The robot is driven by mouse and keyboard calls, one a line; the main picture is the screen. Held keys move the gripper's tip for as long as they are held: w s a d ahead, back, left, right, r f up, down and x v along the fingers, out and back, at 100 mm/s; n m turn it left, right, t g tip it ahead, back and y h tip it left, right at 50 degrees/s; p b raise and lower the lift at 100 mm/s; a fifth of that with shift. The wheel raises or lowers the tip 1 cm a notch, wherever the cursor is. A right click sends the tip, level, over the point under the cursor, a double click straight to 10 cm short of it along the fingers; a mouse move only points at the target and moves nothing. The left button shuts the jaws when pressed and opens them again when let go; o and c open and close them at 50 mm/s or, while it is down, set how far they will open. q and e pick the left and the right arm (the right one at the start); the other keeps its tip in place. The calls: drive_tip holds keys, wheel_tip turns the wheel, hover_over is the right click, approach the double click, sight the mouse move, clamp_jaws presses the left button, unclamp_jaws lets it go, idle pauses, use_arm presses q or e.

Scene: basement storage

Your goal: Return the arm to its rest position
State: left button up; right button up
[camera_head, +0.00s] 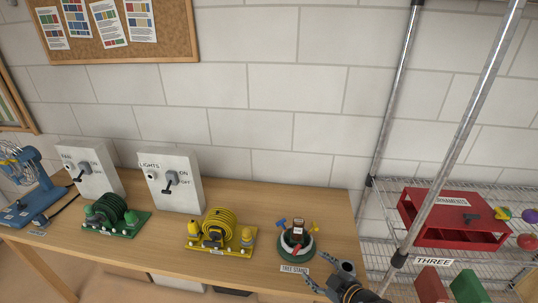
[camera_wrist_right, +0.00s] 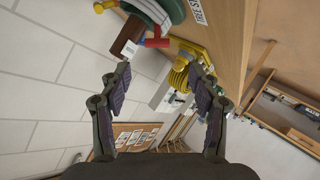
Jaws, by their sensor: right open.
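My right gripper (camera_head: 328,278) shows at the bottom of the head view, in front of the table's right end. It is open, with its two fingers spread. In the right wrist view my right gripper (camera_wrist_right: 160,72) also has its fingers apart, and nothing is held between them. A round green and white tree stand (camera_head: 297,241) with a brown block in it sits on the table behind the gripper, apart from it as far as I can tell. My left gripper is in neither view.
The wooden table (camera_head: 262,215) carries a yellow reel (camera_head: 220,233), a green reel (camera_head: 113,215), two white switch boxes (camera_head: 171,180) and a blue device (camera_head: 32,185). To the right stands a wire shelf with a metal post (camera_head: 456,140) and a red ornaments box (camera_head: 450,215).

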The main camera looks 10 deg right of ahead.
drive_tip(key=s+d+f+m+g+h, duration=0.1)
drive_tip(key=s+d+m+g+h, duration=0.15)
drive_tip(key=s+m+g, duration=0.4)
drive_tip(key=s+d+f+m+g+h, duration=0.1)
drive_tip(key=s+d+m+g+h, duration=0.2)
drive_tip(key=s, duration=0.7)
drive_tip(key=s+d+f, duration=0.1)
drive_tip(key=s+f, duration=0.2)
drive_tip(key=f, duration=2.5)
drive_tip(key=s+d+f+m+g, duration=0.1)
drive_tip(key=s+f, duration=1.3)
drive_tip(key=s, duration=0.4)
drive_tip(key=shift+d+f, duration=0.2)
drive_tip(key=shift+f, duration=0.1)
